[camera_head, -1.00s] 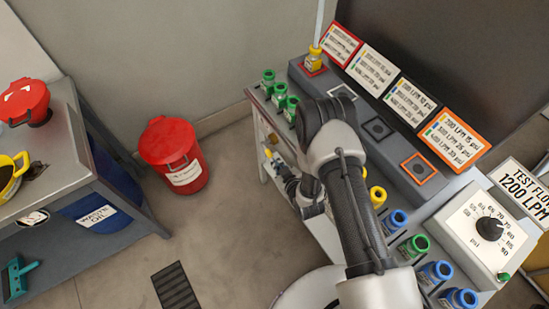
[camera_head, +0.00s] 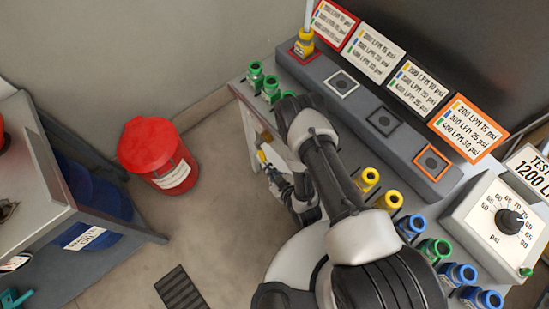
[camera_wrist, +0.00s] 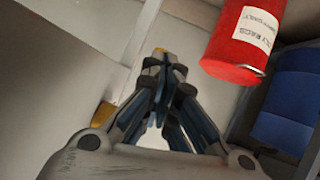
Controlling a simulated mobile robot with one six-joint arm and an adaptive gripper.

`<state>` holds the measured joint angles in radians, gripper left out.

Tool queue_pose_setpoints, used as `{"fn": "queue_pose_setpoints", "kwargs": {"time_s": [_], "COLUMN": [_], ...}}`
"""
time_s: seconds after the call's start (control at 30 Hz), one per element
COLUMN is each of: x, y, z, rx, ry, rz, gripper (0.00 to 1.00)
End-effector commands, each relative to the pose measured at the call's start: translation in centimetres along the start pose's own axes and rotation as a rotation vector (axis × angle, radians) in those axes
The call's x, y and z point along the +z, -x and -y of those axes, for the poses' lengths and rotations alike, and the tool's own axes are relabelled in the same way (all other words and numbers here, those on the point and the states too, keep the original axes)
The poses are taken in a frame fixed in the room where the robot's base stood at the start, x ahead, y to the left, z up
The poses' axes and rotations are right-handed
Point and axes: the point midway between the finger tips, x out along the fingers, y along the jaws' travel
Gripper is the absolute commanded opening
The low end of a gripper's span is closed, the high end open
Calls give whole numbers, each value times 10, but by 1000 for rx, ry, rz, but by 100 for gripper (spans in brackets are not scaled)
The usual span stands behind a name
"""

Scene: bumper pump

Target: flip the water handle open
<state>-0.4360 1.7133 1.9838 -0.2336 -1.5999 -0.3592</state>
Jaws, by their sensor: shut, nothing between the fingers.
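My gripper (camera_head: 271,172) is low beside the left side of the test bench, below its top, with the fingers pointing up and left in the head view. In the wrist view my gripper (camera_wrist: 163,70) is shut and empty. A small yellow part (camera_head: 262,157) shows close to the fingertips in the head view; it may be the water handle, but it is too small to be sure. In the wrist view a yellow patch (camera_wrist: 159,51) shows just beyond the fingertips, partly hidden by them. I cannot tell whether they touch. Another yellow piece (camera_wrist: 103,115) lies left of the fingers.
The bench top holds green (camera_head: 255,73), yellow (camera_head: 388,200) and blue (camera_head: 411,226) nozzles, and a psi dial (camera_head: 510,220). A red bin (camera_head: 155,150) stands on the floor to the left. A grey table (camera_head: 35,180) is at far left.

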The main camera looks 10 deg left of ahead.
Motion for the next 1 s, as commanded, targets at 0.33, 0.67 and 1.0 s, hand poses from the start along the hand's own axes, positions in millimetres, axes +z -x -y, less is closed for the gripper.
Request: {"fn": "queue_pose_setpoints", "kwargs": {"time_s": [0.33,0.67,1.0], "x": [10,8,7], "y": [-20,-27,-28], "z": [5,5,5], "rx": [3,16,18], "ry": [-6,-18,-19], "rz": [-29,-123,-132], "gripper": [0,0,0]}}
